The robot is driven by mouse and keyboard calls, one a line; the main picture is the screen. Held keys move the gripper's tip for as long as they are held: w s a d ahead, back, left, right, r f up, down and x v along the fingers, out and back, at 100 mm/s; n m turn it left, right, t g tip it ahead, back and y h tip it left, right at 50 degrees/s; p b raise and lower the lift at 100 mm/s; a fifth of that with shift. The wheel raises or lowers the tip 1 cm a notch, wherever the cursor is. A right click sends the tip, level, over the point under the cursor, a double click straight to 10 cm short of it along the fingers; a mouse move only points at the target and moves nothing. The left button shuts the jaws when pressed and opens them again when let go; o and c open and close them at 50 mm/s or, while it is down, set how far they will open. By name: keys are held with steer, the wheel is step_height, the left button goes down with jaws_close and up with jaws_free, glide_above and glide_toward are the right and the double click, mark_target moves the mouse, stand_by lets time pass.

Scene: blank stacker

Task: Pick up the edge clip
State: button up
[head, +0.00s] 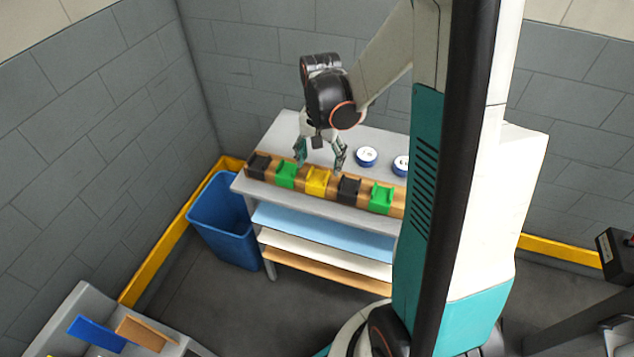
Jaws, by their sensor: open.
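Several clip-like pieces sit in a row on a wooden rail (331,195) along the front of the table. From left to right they are a black clip (258,166), a green clip (287,174), a yellow clip (317,181), another black clip (348,189) and another green clip (381,198). I cannot tell which is the edge clip meant. My gripper (320,162) is open and points down above the row, with its fingers apart around the area of the yellow clip. Nothing shows between the fingers. The height gap to the clips is hard to judge.
Two round white-and-blue rolls (367,156) lie on the grey tabletop (276,140) right of my gripper. Shelves below hold blue, white and tan boards (320,231). A blue bin (226,219) stands left of the table. A grey unit (95,300) with boards is at lower left.

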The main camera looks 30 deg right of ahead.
mark_target(317, 181)
steer(key=shift+w+a+f+b, duration=0.15)
steer(key=shift+f+b, duration=0.5)
steer(key=shift+f, duration=0.8)
steer(key=shift+w+a+f+b, duration=0.15)
steer(key=shift+f+b, duration=0.45)
steer(key=shift+f, duration=0.85)
steer(key=c, duration=1.1)
